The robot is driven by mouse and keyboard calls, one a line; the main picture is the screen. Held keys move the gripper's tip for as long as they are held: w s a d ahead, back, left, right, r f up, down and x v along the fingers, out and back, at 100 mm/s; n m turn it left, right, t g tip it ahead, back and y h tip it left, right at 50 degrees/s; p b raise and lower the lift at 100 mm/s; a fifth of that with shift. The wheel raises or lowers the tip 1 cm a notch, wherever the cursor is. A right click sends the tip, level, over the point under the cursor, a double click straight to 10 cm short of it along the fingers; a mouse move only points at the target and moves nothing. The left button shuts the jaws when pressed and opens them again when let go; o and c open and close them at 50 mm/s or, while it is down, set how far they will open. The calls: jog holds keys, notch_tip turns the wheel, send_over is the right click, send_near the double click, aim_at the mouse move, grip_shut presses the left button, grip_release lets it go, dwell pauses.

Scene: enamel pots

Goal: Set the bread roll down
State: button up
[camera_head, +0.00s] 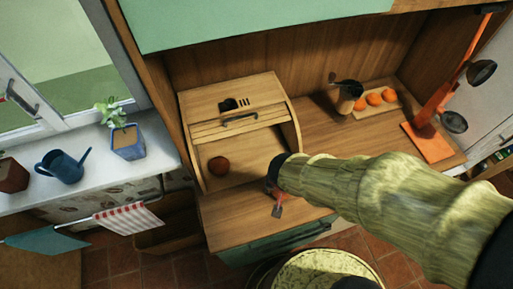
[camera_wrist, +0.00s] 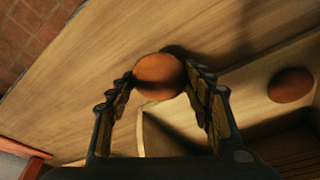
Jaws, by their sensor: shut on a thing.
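A round brown bread roll (camera_wrist: 158,76) is held between the fingertips of my gripper (camera_wrist: 160,79) in the wrist view, with bare wooden counter behind it. The held roll is mostly hidden there by my arm. Its gap to the counter is hard to judge. A second brown roll (camera_head: 218,166) lies inside the bread box. It also shows in the wrist view (camera_wrist: 290,85), right of the held roll.
The bread box's side wall stands close to my gripper. The wooden counter (camera_head: 318,128) has free room right of the box.

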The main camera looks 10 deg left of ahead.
send_over(266, 153)
jog(key=s+d, duration=0.1)
jog(key=s, duration=0.3)
jog(key=shift+w+d+b, duration=0.1)
jog(key=shift+w+b, duration=0.1)
jog(key=shift+b, duration=0.25)
jog(key=w+f, duration=0.1)
jog(key=w+a+b, duration=0.1)
jog(key=shift+w+a+f, duration=0.15)
jog(key=shift+w+f, duration=0.2)
jog(key=shift+r, duration=0.1)
